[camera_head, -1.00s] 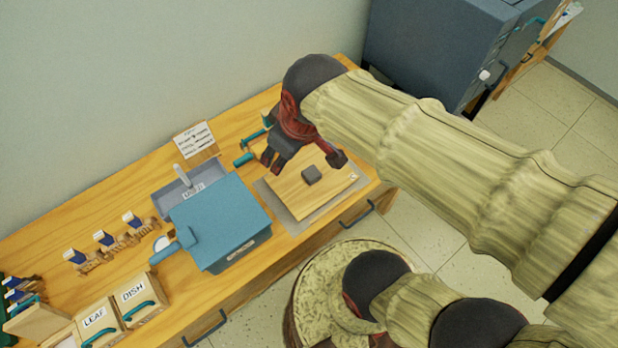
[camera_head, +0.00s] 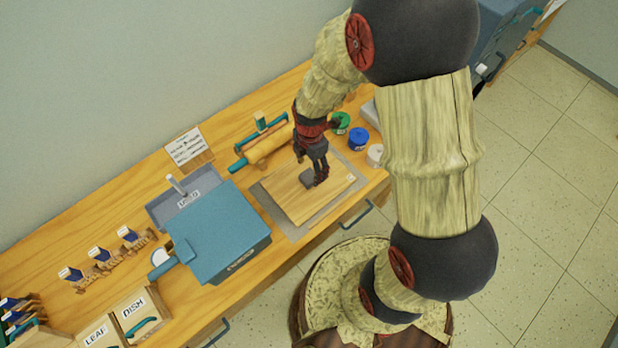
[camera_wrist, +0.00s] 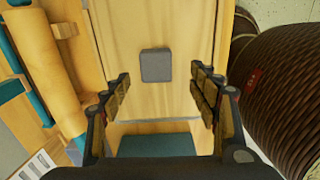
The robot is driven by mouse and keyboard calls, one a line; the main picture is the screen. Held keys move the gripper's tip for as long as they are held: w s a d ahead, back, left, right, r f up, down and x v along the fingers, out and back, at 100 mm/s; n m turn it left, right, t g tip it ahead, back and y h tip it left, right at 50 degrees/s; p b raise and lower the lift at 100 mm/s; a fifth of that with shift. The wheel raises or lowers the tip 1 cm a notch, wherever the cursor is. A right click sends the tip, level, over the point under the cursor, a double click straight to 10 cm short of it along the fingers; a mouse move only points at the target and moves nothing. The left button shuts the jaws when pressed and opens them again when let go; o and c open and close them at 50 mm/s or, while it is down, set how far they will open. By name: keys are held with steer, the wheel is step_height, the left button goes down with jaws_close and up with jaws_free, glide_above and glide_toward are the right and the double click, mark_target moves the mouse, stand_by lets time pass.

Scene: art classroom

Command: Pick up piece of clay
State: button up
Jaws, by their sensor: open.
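The piece of clay (camera_head: 308,178) is a small dark grey block on the wooden board (camera_head: 291,206). In the wrist view the clay (camera_wrist: 156,65) lies flat on the pale board (camera_wrist: 200,30), ahead of the fingertips and midway between their lines. My gripper (camera_head: 316,172) is over the board, close to the clay, and partly overlaps it in the head view. In the wrist view my gripper (camera_wrist: 160,84) has its two fingers wide apart with nothing between them. I cannot tell the exact height of the fingertips above the board.
A rolling pin (camera_head: 266,145) lies behind the board. Green (camera_head: 341,122), blue (camera_head: 358,138) and white (camera_head: 375,155) jars stand to its right. A blue box (camera_head: 218,226) and a grey USED tray (camera_head: 170,207) stand left. A drawer handle (camera_head: 358,215) juts from the table front.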

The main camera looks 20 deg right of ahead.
mark_target(309, 178)
steer(key=f, duration=0.2)
steer(key=f+b, duration=0.1)
steer(key=f, duration=0.2)
steer(key=shift+w+a+f, duration=0.1)
steer(key=shift+w+f, duration=0.2)
steer(key=shift+f, duration=0.05)
steer(key=c, duration=0.3)
steer(key=shift+r, duration=0.1)
steer(key=c, duration=1.1)
